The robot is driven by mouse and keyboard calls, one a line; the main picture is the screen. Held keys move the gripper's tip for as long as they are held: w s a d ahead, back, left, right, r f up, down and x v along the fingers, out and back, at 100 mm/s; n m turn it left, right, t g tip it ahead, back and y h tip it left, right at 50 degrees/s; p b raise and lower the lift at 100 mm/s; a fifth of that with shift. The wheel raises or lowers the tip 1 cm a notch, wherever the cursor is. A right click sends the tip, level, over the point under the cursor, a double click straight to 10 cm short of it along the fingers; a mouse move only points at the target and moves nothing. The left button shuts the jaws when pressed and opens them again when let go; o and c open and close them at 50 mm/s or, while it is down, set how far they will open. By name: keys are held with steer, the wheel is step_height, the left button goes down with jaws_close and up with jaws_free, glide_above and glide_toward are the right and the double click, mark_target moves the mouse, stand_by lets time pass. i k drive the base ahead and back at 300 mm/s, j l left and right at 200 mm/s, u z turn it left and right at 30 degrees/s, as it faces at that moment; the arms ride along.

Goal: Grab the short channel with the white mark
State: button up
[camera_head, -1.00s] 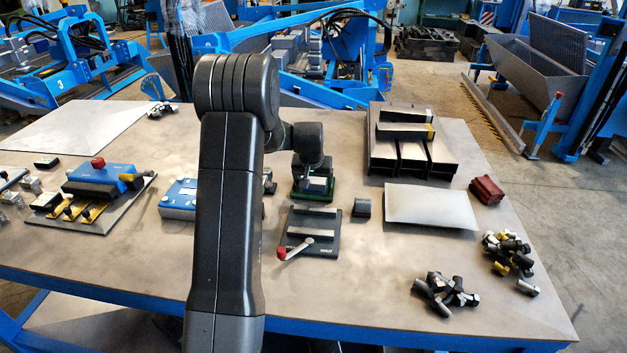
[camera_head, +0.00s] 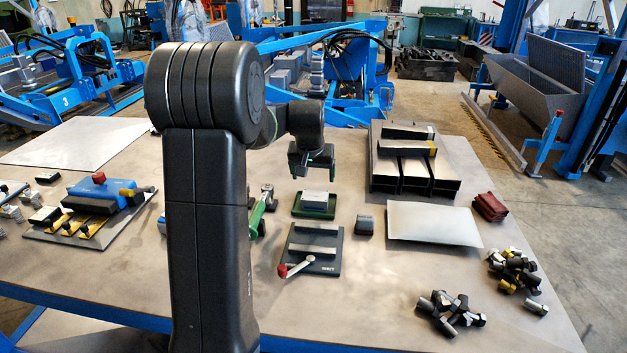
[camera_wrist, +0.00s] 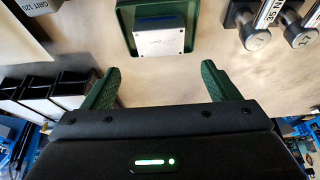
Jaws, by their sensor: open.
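Two short dark channels lie crosswise on top of a stack of longer channels at the back right in the head view. The rear one (camera_head: 407,131) has a pale patch near its right end; I cannot be sure it is the white mark. The front one (camera_head: 402,147) has a yellow mark at its right end. My gripper (camera_head: 312,168) is open and empty, left of the stack and above a green tray. In the wrist view, my gripper (camera_wrist: 160,68) has its green fingers wide apart with only table between them. Channel ends (camera_wrist: 62,90) show there at the left.
The green tray (camera_head: 298,210) holds a grey block. A dark plate (camera_head: 329,262) with a red-knobbed lever is in front of it. A pale sheet (camera_head: 434,222) lies before the stack, red blocks (camera_head: 489,207) to its right. Several bolts (camera_head: 450,312) lie near the front edge.

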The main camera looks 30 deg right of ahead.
mark_target(413, 132)
steer(key=z, duration=1.9)
